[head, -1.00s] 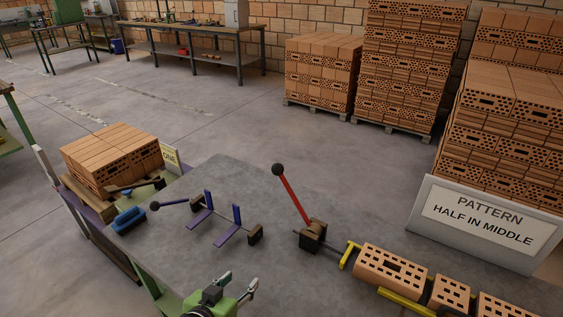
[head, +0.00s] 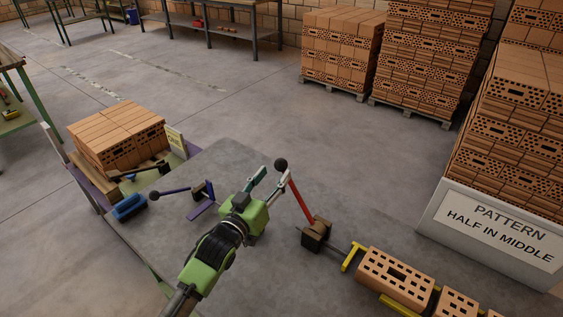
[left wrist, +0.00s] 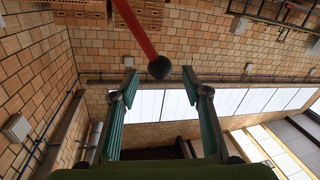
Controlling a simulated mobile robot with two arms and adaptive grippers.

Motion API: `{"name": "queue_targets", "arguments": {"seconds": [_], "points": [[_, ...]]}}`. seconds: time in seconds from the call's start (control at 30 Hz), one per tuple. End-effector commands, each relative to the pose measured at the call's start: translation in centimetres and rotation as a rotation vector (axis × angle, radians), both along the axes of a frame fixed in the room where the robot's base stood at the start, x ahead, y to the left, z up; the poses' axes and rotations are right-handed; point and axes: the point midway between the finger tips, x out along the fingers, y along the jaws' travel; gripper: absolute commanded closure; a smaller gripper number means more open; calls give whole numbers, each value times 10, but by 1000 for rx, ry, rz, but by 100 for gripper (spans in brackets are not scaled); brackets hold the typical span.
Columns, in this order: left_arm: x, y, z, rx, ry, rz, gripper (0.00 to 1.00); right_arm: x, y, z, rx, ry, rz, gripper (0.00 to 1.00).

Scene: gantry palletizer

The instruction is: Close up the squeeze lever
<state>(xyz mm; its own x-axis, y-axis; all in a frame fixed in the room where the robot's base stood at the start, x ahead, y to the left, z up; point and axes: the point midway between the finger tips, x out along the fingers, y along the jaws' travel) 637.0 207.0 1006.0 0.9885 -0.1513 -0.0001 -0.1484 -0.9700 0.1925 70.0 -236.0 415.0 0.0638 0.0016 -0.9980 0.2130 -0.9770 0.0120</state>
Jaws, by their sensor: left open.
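In the left wrist view, the knob (left wrist: 159,67) shows between the two fingertips (left wrist: 160,76), with no contact visible. My right gripper is out of view.
A row of bricks (head: 395,280) in yellow holders runs right from the red lever. A sign (head: 490,235) reading "PATTERN HALF IN MIDDLE" stands at the right. Stacked bricks (head: 117,138) and a blue brush-like item (head: 129,207) are at the left. The table behind the levers is clear.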

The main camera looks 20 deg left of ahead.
Motion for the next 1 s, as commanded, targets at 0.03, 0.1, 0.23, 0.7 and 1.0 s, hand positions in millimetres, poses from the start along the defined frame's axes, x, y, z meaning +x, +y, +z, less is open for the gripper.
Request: {"name": "queue_targets", "arguments": {"seconds": [0.03, 0.1, 0.23, 0.7, 1.0], "points": [[12, -2, 3, 0, -1, 0, 57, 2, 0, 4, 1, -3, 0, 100], [25, -4, 3, 1, -1, 0, 57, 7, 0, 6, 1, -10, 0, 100], [42, -7, 1, 0, 0, 0, 57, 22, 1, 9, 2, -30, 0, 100], [56, -9, 0, 0, 1, -1, 57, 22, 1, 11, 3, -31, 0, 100], [56, -9, -1, 1, 1, -1, 100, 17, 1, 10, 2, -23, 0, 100]]}}
